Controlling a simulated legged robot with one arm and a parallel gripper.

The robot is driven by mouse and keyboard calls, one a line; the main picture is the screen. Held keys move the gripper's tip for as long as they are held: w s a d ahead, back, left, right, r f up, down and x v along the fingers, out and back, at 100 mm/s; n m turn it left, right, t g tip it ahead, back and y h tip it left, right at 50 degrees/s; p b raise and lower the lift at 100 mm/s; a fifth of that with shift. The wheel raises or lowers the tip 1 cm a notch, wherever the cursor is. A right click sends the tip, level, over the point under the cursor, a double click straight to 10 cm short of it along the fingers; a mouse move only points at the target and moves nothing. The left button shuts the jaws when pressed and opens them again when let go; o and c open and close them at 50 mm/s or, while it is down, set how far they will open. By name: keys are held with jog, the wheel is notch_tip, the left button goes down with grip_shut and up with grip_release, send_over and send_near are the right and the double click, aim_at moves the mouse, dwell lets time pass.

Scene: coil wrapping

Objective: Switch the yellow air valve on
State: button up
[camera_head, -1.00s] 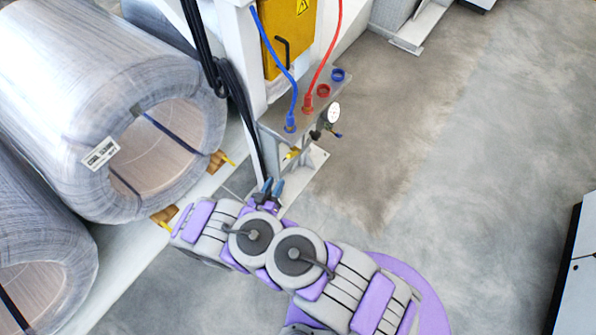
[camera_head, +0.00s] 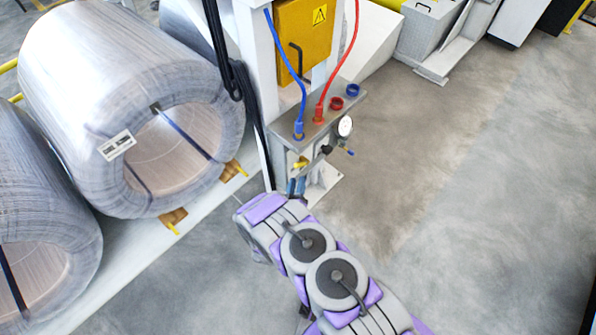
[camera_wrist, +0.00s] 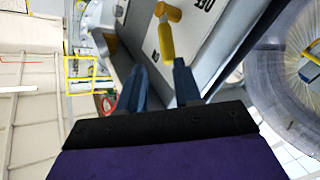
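The yellow air valve (camera_head: 300,163) is a small yellow handle on the front of the grey air panel, below the blue hose fitting. In the wrist view the yellow valve handle (camera_wrist: 167,35) stands just beyond my fingertips, roughly between them, in front of a pale plate with dark lettering. My gripper (camera_head: 296,186) is just below the valve in the head view. In the wrist view my gripper (camera_wrist: 160,75) shows two blue fingers spread apart with nothing between them. I see no contact with the handle.
A pressure gauge (camera_head: 345,126) sits right of the valve on the panel. A blue hose (camera_head: 289,60) and a red hose (camera_head: 343,60) run down to the panel. Wrapped coils (camera_head: 130,100) lie at left. The floor at right (camera_head: 450,200) is clear.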

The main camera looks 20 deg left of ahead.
jog(key=w+a, duration=0.1)
jog(key=w, duration=0.1)
jog(key=w+b, duration=0.1)
jog(key=w, duration=0.1)
jog(key=w+a, duration=0.1)
jog(key=w, duration=0.1)
jog(key=shift+w+a, duration=0.3)
jog(key=shift+w, duration=0.05)
jog(key=shift+o, duration=0.4)
jog(key=shift+w+d, duration=0.1)
jog(key=shift+d, duration=0.35)
jog(key=shift+a+f, duration=0.25)
jog(key=shift+a, duration=0.2)
jog(key=c, duration=0.5)
jog(key=shift+d, duration=0.1)
grip_shut()
jog(key=shift+d, duration=0.2)
